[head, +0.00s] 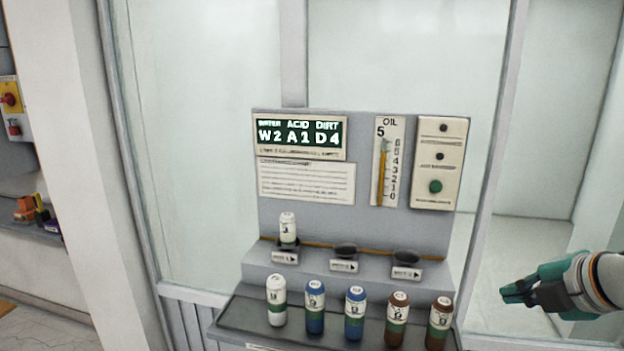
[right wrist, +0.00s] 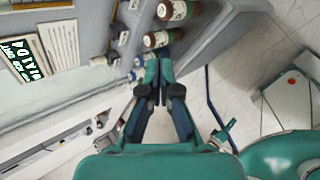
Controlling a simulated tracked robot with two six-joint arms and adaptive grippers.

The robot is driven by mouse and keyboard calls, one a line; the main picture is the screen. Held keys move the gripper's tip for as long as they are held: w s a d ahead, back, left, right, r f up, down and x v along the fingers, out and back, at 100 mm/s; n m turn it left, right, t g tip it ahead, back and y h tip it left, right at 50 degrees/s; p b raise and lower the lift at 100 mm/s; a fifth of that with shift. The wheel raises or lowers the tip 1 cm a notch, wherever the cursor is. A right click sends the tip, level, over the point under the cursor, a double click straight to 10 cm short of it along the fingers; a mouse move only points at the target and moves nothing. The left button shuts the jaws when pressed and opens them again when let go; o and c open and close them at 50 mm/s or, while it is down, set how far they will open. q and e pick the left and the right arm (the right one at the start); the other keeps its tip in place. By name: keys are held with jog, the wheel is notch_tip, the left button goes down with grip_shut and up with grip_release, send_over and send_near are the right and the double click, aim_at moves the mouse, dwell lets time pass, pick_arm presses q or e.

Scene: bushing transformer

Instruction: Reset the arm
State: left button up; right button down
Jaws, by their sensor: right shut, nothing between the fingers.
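My right gripper (head: 508,294) is at the right of the head view, to the right of the panel station and apart from it. Its teal fingers are shut with nothing between them. In the right wrist view the shut fingertips (right wrist: 158,95) point toward the shelf side, with brown bottles (right wrist: 172,10) beyond them. My left gripper is not in view.
A grey panel (head: 380,225) carries a lit display (head: 298,137), an oil gauge (head: 387,165) and a green button (head: 435,186). A white bottle (head: 288,229) stands in the left holder; two holders look empty. Several bottles line the front shelf (head: 250,325). Glass walls stand behind.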

jog(key=s+a+f+m+g+y, duration=0.1)
jog(key=a+f+g, duration=0.2)
jog(key=f, duration=0.9)
jog(key=a+f+g, duration=0.2)
jog(key=a+f, duration=0.2)
jog(key=f, duration=0.7)
jog(key=s+a+f+m+g+y, duration=0.1)
jog(key=a+f+g, duration=0.2)
jog(key=f, duration=0.9)
jog(key=s+a+f+m, duration=0.4)
jog(key=s+f+m, duration=0.3)
jog(key=f+m, duration=0.2)
jog(key=s+a+f+m, duration=0.4)
jog(key=s+f+m, duration=0.4)
jog(key=m, duration=0.5)
jog(key=shift+a+f, duration=0.35)
jog(key=shift+a, duration=0.05)
jog(key=shift+a, duration=0.1)
